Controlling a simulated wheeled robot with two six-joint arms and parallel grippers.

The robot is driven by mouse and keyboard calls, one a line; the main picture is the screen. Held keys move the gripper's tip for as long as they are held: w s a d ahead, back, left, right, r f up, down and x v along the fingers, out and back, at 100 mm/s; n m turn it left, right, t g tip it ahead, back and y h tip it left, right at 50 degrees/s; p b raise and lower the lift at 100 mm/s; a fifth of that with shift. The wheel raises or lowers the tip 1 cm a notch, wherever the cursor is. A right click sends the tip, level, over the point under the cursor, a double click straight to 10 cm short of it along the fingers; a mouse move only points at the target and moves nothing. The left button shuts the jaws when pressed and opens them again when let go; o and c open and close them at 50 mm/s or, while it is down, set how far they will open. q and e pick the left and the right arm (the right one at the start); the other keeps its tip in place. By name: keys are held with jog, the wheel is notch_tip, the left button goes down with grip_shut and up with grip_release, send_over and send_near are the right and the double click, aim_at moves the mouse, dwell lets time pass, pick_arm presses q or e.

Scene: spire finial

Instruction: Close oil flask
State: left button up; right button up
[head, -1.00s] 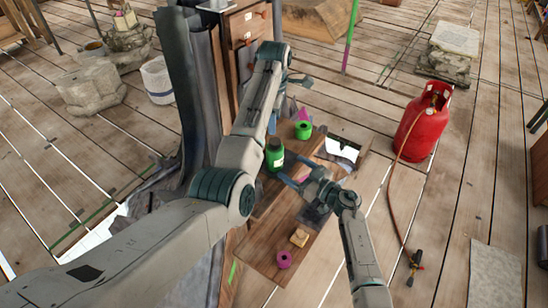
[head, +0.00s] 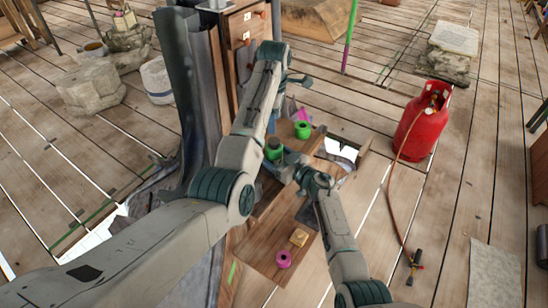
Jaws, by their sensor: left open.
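The oil flask (head: 274,152) is a small green bottle with a dark top, upright on the wooden bench in the middle of the head view. Whether its top is a seated cap is too small to tell. My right gripper (head: 284,167) is at the flask's lower front side, with its fingers against or around it; the contact and the jaw gap are unclear. My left gripper (head: 300,81) is higher up, beside the wooden drawers and away from the flask. It is open, and part of it is hidden behind my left forearm.
A green ring-shaped object (head: 302,129) stands behind the flask. A yellowish block (head: 298,237) and a magenta ring (head: 284,258) lie on the bench's near part. A red gas cylinder (head: 421,125) with a hose stands on the floor at right. Drawers (head: 246,27) rise behind.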

aim_at(274, 141)
grip_shut()
pick_arm(q)
jog(key=n, duration=0.4)
dwell(0.4)
jog(key=shift+f, duration=4)
